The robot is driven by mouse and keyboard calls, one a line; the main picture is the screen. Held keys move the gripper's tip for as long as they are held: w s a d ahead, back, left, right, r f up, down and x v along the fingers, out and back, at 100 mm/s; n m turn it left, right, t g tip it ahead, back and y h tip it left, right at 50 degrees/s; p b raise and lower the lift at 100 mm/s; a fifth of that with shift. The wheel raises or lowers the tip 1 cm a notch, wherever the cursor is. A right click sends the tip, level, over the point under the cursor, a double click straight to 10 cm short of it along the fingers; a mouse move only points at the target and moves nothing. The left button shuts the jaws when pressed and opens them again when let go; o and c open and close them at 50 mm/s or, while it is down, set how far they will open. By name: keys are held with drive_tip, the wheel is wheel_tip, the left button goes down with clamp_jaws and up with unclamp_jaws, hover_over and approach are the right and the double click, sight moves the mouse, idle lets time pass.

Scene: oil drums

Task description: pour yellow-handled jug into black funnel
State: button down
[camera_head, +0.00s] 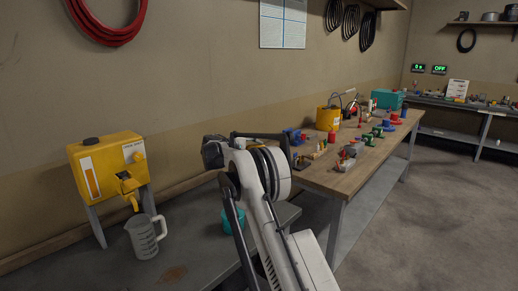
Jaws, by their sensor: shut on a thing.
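My arm rises from the bottom middle, and its end is turned away behind its own white and black links. My gripper's fingertips are hidden there, and so is anything between them. I cannot make out a yellow-handled jug or a black funnel. A pale grey measuring jug (144,238) with a pale handle stands upright on the low bench at the left, below the yellow tap of a dispenser. It is well left of my arm and apart from it.
The yellow dispenser (109,168) stands on grey legs at the left. A teal container (236,222) is close beside my arm on the low bench (190,240). A wooden table (345,178) holds a yellow bucket (327,118) and several small parts. The floor at the right is clear.

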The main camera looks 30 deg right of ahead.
drive_tip(key=shift+w+a+r+n+h+b, duration=0.2)
drive_tip(key=shift+a+r+h+b, duration=0.1)
drive_tip(key=shift+a+h+b, duration=0.3)
drive_tip(key=shift+w+a+r+n+h+b, duration=0.2)
drive_tip(key=shift+a+r+h+b, duration=0.1)
drive_tip(key=shift+a+h+b, duration=0.35)
drive_tip(key=shift+w+a+r+n+h+b, duration=0.25)
drive_tip(key=shift+a+h+b, duration=0.2)
drive_tip(key=shift+a, duration=0.3)
drive_tip(key=shift+w+a+r+n+t+h+b, duration=0.1)
drive_tip(key=shift+w+a+n+t+h+b, duration=0.1)
drive_tip(key=shift+a+h+b, duration=0.35)
drive_tip(key=shift+w+a+r+n+t+h+b, duration=0.15)
drive_tip(key=shift+a+n+h+b, duration=0.1)
drive_tip(key=shift+a+h+b, duration=0.3)
drive_tip(key=shift+w+a+r+n+t+h+b, duration=0.1)
drive_tip(key=shift+a+n+h+b, duration=0.2)
drive_tip(key=shift+a, duration=0.35)
drive_tip(key=shift+a+b, duration=0.3)
drive_tip(key=shift+r, duration=0.1)
idle(1.0)
